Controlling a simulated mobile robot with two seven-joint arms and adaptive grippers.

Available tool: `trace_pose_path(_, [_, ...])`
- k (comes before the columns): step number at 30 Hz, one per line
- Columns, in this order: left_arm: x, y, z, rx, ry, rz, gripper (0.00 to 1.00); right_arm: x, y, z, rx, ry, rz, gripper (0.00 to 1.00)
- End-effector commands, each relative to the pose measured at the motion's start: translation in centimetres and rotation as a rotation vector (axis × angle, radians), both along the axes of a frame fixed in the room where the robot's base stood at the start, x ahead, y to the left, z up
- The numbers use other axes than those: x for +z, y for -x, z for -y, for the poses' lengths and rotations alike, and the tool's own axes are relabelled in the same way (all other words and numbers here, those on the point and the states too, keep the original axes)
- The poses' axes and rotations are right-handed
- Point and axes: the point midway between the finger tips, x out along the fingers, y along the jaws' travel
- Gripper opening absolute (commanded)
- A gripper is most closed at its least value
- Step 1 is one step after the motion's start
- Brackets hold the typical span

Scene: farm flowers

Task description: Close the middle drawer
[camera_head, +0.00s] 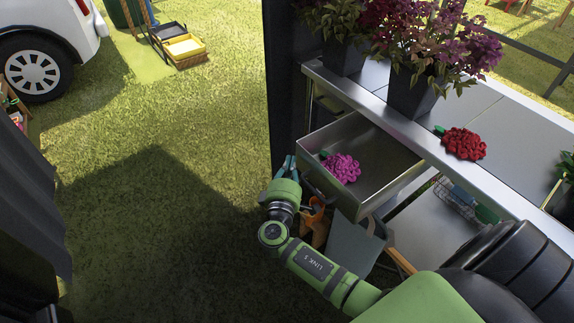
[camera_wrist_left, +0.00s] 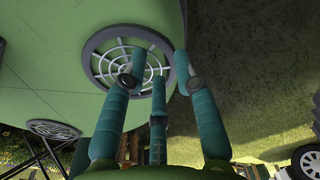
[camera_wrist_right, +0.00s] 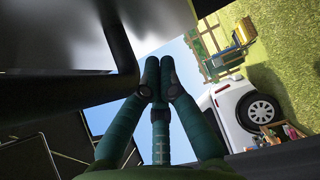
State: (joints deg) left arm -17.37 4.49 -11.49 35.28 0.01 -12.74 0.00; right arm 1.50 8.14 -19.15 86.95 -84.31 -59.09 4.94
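The metal drawer (camera_head: 375,172) is pulled out from under the metal table (camera_head: 440,145), and a magenta flower (camera_head: 341,168) lies inside it. My right gripper (camera_head: 284,168) is at the outer side of the drawer front, near its far corner. In the right wrist view, the right gripper (camera_wrist_right: 159,66) has its fingertips together, with nothing seen between them. A dark drawer edge or handle (camera_wrist_right: 122,82) is close to the fingers on the left; whether they touch is unclear. My left gripper (camera_wrist_left: 160,65) has its fingers apart and empty. It is outside the head view.
Potted purple flowers (camera_head: 410,95) and a red flower (camera_head: 464,143) are on the table. A grey bag (camera_head: 355,245) and orange items (camera_head: 316,225) are below the drawer. A wire basket (camera_head: 458,200) is under the table. Open grass (camera_head: 160,220) lies to the left.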

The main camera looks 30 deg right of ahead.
Motion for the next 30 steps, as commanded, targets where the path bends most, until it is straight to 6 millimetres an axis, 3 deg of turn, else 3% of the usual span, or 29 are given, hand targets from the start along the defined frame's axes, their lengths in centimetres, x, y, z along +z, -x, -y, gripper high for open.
trace_pose_path(8, [0.0,-0.7,0.1,0.0,0.002,0.014,0.3,0.0,0.0,0.4,-0.001,0.001,0.0,0.0])
trace_pose_path(14, [-0.4,-0.7,0.1,0.0,0.002,0.014,0.3,-0.1,-0.1,2.6,-0.002,0.003,0.001,0.0])
trace_pose_path(23, [-1.7,-1.5,0.2,-0.001,0.006,0.038,0.3,-0.1,-0.7,9.9,-0.004,0.005,0.003,0.0])
trace_pose_path(30, [-2.6,-6.2,0.5,-0.007,0.018,0.135,0.3,-0.2,-1.2,16.3,-0.003,0.005,0.001,0.0])
